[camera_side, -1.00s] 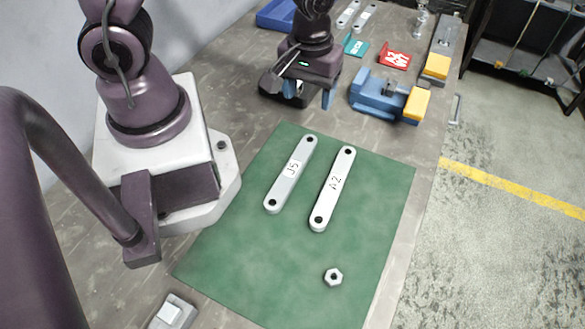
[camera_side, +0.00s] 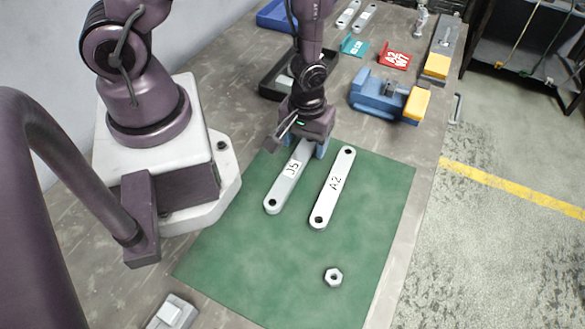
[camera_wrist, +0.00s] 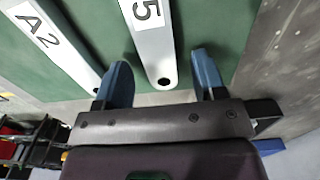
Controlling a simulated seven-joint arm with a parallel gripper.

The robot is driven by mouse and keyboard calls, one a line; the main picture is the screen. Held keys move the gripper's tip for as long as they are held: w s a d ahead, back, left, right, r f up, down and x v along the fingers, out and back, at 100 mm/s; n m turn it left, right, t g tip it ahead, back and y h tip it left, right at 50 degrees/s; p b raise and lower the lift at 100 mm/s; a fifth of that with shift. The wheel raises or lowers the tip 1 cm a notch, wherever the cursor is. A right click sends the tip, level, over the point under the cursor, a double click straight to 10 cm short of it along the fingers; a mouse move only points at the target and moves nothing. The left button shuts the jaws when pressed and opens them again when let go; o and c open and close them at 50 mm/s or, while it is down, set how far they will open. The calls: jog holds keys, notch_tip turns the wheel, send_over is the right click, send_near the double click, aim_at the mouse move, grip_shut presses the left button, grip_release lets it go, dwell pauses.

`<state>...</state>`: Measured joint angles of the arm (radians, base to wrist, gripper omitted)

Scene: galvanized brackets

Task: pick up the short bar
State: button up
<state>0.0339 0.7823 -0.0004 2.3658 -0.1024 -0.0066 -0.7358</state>
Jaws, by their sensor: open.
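The J5 bar (camera_side: 287,182) is grey metal with a hole at its near end and a white label. It lies flat on the green mat (camera_side: 250,255) and looks a little shorter than the A2 bar (camera_side: 333,190) to its right. My gripper (camera_side: 304,148) is over the far end of the J5 bar and hides that end in the side view. In the wrist view my gripper (camera_wrist: 162,78) is open. The J5 bar's end (camera_wrist: 155,50) shows between its blue fingers, apart from both. The A2 bar (camera_wrist: 60,45) lies outside the left finger.
A hex nut (camera_side: 333,277) lies on the near part of the mat. Behind the mat are a dark tray (camera_side: 270,85), a blue vise (camera_side: 372,95) with yellow parts, and red (camera_side: 394,60) and teal (camera_side: 353,45) brackets. The near mat is mostly clear.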

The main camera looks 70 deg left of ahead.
jog(key=shift+f, duration=0.45)
jog(key=c, duration=1.1)
jog(key=shift+c, duration=0.2)
jog(key=shift+r, duration=0.15)
